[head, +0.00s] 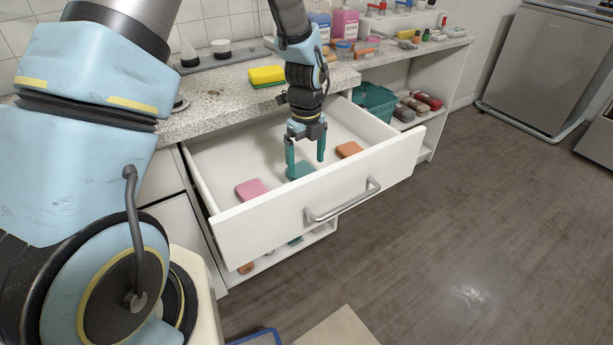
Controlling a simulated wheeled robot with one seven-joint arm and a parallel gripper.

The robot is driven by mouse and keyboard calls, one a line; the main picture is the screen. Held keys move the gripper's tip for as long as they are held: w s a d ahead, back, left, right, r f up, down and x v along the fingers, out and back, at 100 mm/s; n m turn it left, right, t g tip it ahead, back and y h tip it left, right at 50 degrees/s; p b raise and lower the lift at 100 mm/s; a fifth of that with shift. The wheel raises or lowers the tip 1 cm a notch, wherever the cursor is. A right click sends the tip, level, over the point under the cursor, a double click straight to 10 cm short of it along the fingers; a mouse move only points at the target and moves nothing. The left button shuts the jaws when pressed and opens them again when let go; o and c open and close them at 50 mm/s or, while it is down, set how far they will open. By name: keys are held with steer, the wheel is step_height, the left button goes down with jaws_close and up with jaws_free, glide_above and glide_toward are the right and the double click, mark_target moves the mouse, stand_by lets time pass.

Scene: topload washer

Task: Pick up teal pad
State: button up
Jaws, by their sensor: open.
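The teal pad (303,170) lies flat on the floor of the open white drawer (232,165), near the drawer's front wall. My gripper (306,168) points down into the drawer with its two teal fingers spread apart. The left finger overlaps the left part of the pad in the picture, and the right finger stands to the right and behind it. I cannot tell whether a finger touches the pad. A pink pad (251,189) lies to the left and an orange pad (349,149) to the right in the same drawer.
The drawer front with its metal handle (342,203) stands out over the floor. The speckled counter (215,112) behind holds a yellow-green sponge (267,76) and several bottles. A teal basket (375,101) sits on the open shelf at right. Wooden floor at right is clear.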

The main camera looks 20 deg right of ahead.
mark_target(306, 172)
steer(key=shift+f+p, duration=0.55)
steer(key=shift+f, duration=1.7)
steer(key=c, duration=1.2)
steer(key=shift+r, duration=0.1)
step_height(306, 172, up, 18)
steer(key=shift+f+b, duration=0.1)
steer(key=shift+b, duration=1.15)
